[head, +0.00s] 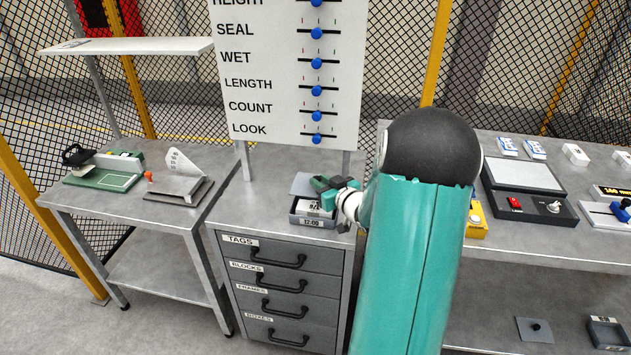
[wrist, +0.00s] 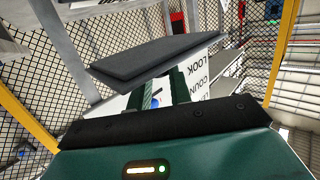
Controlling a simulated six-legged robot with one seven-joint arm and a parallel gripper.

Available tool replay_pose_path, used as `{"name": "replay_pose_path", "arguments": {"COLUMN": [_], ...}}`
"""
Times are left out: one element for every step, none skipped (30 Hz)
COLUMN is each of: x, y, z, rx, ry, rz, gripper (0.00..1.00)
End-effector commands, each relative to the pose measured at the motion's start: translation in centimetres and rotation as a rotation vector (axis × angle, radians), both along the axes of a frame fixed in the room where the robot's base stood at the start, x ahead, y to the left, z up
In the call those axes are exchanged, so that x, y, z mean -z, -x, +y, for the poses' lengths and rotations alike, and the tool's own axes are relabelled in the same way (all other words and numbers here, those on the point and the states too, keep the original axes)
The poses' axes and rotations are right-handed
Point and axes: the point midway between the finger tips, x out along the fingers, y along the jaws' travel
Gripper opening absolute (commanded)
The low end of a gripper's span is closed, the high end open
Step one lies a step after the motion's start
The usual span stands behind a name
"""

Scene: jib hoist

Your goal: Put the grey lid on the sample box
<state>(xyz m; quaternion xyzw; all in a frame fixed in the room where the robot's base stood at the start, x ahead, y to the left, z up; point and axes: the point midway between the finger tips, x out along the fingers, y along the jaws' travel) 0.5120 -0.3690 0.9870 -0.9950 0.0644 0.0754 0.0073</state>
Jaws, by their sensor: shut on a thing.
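The sample box (head: 313,221) is a small grey box with a "12:00" label on its front, on top of the grey drawer cabinet. White labelled contents show inside it. My gripper (head: 328,190) is over the box, shut on the grey lid (head: 302,184). The lid is a flat plate that shows behind and left of the fingers, at the back of the box. In the wrist view the lid (wrist: 155,58) looks dark and tilted beyond my fingertips (wrist: 161,85). I cannot tell whether the lid touches the box; my gripper hides part of its opening.
A white slider board (head: 290,75) stands behind the cabinet (head: 284,290). A left table holds a green fixture (head: 105,170) and a grey stand (head: 178,178). The right bench holds a scale (head: 525,180); its lower shelf holds a knobbed plate (head: 535,329) and another box (head: 607,333).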

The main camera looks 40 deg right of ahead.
Motion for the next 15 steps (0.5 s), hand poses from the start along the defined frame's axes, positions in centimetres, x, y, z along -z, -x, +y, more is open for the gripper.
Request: {"name": "replay_pose_path", "arguments": {"x": [0.1, 0.2, 0.4, 0.6, 0.8, 1.1, 1.3, 1.6, 1.9, 2.2, 2.5, 2.8, 3.1, 3.4, 3.7], "y": [0.0, 0.0, 0.0, 0.1, 0.1, 0.1, 0.1, 0.1, 0.1, 0.1, 0.1, 0.1, 0.1, 0.1, 0.1], "z": [0.2, 0.3, 0.4, 0.4, 0.5, 0.5, 0.5, 0.6, 0.6, 0.6, 0.6, 0.6, 0.5, 0.5, 0.5], "rx": [-0.002, -0.003, -0.003, -0.004, -0.004, -0.004, -0.004, -0.004, -0.004, -0.004, -0.004, -0.004, -0.003, -0.003, -0.003], "ry": [0.0, 0.0, -0.002, -0.002, -0.003, -0.003, -0.002, -0.002, -0.003, -0.004, -0.004, -0.003, -0.003, -0.003, -0.004], "rz": [0.0, 0.0, 0.001, 0.001, 0.001, 0.001, 0.001, 0.001, 0.001, 0.001, 0.001, 0.001, 0.001, 0.001, 0.001], "gripper": [0.0, 0.0, 0.0, 0.0, 0.0, 0.0, 0.0, 0.0, 0.0, 0.0, 0.0, 0.0, 0.0, 0.0, 0.0]}}
